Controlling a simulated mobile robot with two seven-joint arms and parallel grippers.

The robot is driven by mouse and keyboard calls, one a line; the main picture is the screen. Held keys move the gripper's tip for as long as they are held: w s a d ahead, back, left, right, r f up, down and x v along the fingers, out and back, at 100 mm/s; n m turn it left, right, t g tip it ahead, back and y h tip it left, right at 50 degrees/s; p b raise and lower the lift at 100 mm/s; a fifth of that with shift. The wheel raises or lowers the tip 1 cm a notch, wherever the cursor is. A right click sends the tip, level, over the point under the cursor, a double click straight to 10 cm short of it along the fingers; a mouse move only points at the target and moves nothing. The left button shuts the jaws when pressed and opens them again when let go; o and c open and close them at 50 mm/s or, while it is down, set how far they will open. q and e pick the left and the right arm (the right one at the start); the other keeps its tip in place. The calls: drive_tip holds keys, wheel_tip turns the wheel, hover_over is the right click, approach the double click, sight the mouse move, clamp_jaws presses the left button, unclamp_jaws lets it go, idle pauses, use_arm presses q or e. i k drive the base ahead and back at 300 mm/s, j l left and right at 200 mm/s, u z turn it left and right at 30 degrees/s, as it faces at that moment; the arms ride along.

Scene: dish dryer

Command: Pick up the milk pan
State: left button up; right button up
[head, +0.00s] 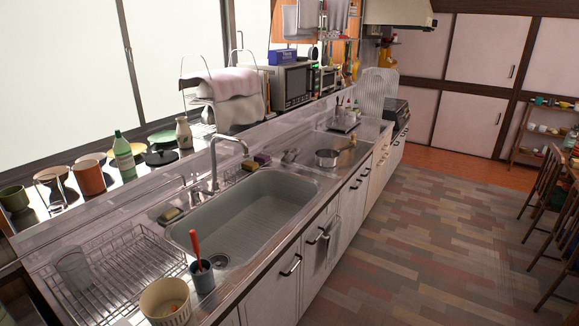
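A small round pan with light metal sides, which looks like the milk pan (327,158), stands upright on the steel counter beyond the sink. A short handle seems to point up and right from it, towards the back of the counter. Nothing touches or covers the pan. Neither of my grippers shows in the head view.
The sink (251,218) and its faucet (213,165) lie nearer than the pan. A wire dish rack (137,262), a white bowl (165,300) and a dark cup with a red-handled tool (203,277) stand at the near end. The floor (420,240) along the cabinets is clear.

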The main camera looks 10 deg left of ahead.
sight(336, 154)
drive_tip(key=z, duration=0.7)
drive_tip(key=i+z, duration=0.1)
drive_tip(key=i, duration=5.1)
drive_tip(key=i+u, duration=0.3)
drive_tip(key=i, duration=0.15)
drive_tip(key=i+l+u, duration=0.3)
drive_tip(key=i+u, duration=0.1)
drive_tip(key=u, duration=1.4)
